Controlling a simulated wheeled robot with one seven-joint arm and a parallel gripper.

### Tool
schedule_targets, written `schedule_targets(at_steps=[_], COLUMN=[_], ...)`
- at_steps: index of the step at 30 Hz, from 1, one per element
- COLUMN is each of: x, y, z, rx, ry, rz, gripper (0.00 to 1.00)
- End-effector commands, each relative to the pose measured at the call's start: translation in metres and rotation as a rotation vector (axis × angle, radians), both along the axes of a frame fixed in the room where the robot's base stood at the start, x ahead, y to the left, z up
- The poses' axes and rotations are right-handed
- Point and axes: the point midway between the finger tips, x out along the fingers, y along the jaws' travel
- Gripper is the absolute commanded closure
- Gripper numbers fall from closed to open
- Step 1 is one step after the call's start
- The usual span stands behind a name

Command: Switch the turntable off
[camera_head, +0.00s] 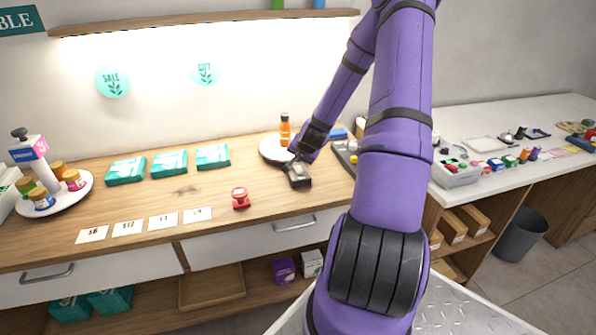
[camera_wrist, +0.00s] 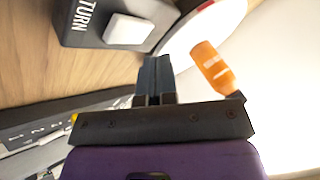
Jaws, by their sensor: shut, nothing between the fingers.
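The turntable is a white round disc (camera_head: 270,150) at the back of the wooden counter, with an orange bottle (camera_head: 285,130) on it. The disc (camera_wrist: 207,24) and bottle (camera_wrist: 212,66) also show in the wrist view. A dark control box (camera_head: 300,180) sits in front of the disc. In the wrist view the box (camera_wrist: 75,32) shows the letters "TURN" and a white rocker or button (camera_wrist: 130,30). My gripper (camera_wrist: 155,60) is shut and empty, its tips beside the box near the white button. I cannot tell whether they touch it.
A red stamp-like item (camera_head: 240,198) and price cards (camera_head: 163,220) lie left of the box. Teal boxes (camera_head: 169,163) stand behind them. A white round stand (camera_head: 75,195) with bottles is at far left. A grey tray (camera_head: 345,155) lies right of my gripper.

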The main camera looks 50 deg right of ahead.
Motion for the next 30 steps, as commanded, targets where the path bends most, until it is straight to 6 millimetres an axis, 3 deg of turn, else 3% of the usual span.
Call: schedule_targets(at_steps=[8,30], x=[-0.0014,-0.0014], y=[0.0011,0.0010], z=[-0.0120,-0.0120], rx=[0.000,-0.001], ry=[0.000,0.000], rz=[0.000,0.000], gripper=[1.00,1.00])
